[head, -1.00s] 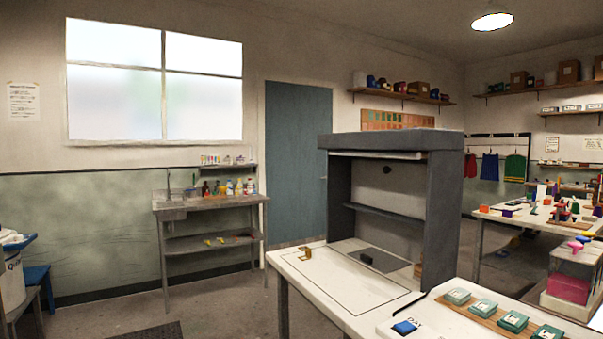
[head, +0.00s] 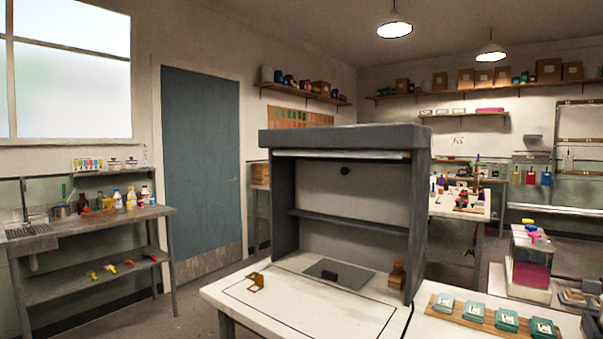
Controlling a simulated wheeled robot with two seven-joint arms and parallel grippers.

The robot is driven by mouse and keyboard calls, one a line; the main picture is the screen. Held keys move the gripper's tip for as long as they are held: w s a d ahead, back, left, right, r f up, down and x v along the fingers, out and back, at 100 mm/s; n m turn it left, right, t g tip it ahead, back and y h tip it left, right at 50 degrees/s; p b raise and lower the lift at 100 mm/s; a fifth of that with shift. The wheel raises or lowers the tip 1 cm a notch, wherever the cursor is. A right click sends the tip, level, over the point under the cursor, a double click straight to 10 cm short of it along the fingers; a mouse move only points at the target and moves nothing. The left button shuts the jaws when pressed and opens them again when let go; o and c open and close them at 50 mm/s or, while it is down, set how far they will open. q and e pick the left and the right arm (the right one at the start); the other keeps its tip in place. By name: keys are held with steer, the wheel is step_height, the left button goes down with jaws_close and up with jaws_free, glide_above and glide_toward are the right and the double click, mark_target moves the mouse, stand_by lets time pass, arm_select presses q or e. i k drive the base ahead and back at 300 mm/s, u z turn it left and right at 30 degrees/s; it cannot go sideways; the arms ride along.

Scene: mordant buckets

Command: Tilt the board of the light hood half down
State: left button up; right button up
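The light hood (head: 345,138) is a dark grey open-fronted box standing on a white table, near the middle of the head view. It has a thick top, two side walls, a pale back and a shelf (head: 350,224) across the back. Neither of my grippers is in view.
A brass bracket (head: 257,282) stands on the white table (head: 290,317) left of the board, and a brown wooden piece (head: 397,276) stands right of it. A wooden tray (head: 476,319) with several green-lidded boxes is at the front right. A metal sink bench (head: 85,229) is at the left.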

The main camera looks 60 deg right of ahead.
mark_target(379, 192)
steer(key=u, duration=0.05)
steer(key=i, duration=1.1)
steer(key=z, duration=2.5)
